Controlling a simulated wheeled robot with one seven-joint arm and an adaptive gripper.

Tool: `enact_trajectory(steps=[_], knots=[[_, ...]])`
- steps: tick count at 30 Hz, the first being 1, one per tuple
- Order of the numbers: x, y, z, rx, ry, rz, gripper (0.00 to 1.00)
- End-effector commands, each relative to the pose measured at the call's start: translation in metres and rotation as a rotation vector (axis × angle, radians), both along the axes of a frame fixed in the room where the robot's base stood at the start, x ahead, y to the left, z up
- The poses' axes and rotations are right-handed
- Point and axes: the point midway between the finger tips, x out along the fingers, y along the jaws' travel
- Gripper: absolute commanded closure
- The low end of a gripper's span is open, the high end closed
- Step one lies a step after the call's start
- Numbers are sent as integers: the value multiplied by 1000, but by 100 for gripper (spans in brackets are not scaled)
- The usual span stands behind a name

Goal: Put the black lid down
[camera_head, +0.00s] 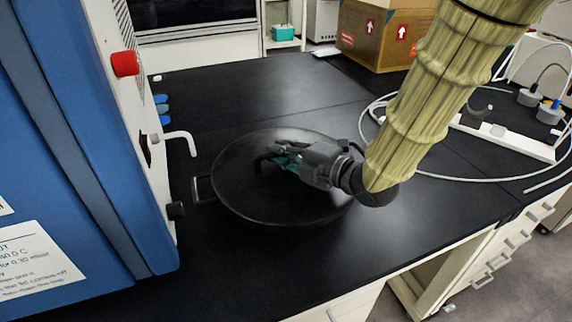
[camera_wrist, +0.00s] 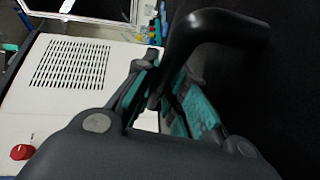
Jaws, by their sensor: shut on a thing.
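The black lid (camera_head: 250,205) is a dark, round, slightly see-through disc in the head view, over the black bench top. Whether it touches the bench or hangs just above it I cannot tell. My gripper (camera_head: 272,160) lies across the lid's upper middle, its fingers pointing left. In the wrist view my gripper (camera_wrist: 165,105) has its teal-padded fingers around a black curved handle (camera_wrist: 215,22). The handle's far end is hidden by the fingers. The lid's face fills the dark right side of the wrist view.
The blue and white freeze dryer (camera_head: 90,140) stands close at left, with a red knob (camera_head: 125,63) and a white tap (camera_head: 180,138) jutting out. A cardboard box (camera_head: 385,35) stands at the back. White tubing (camera_head: 450,178) lies at right. The bench front (camera_head: 370,245) is clear.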

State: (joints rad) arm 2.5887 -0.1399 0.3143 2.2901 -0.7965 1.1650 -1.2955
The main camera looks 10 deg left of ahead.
Motion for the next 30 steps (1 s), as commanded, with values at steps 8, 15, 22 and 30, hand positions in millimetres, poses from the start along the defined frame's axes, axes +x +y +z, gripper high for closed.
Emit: enact_trajectory(steps=[8,15,22,30], knots=[[-5,9,0,4,-3,44,100],[27,14,-3,4,-3,44,100],[65,21,-6,4,-3,45,100],[110,27,-10,4,-4,46,100]])
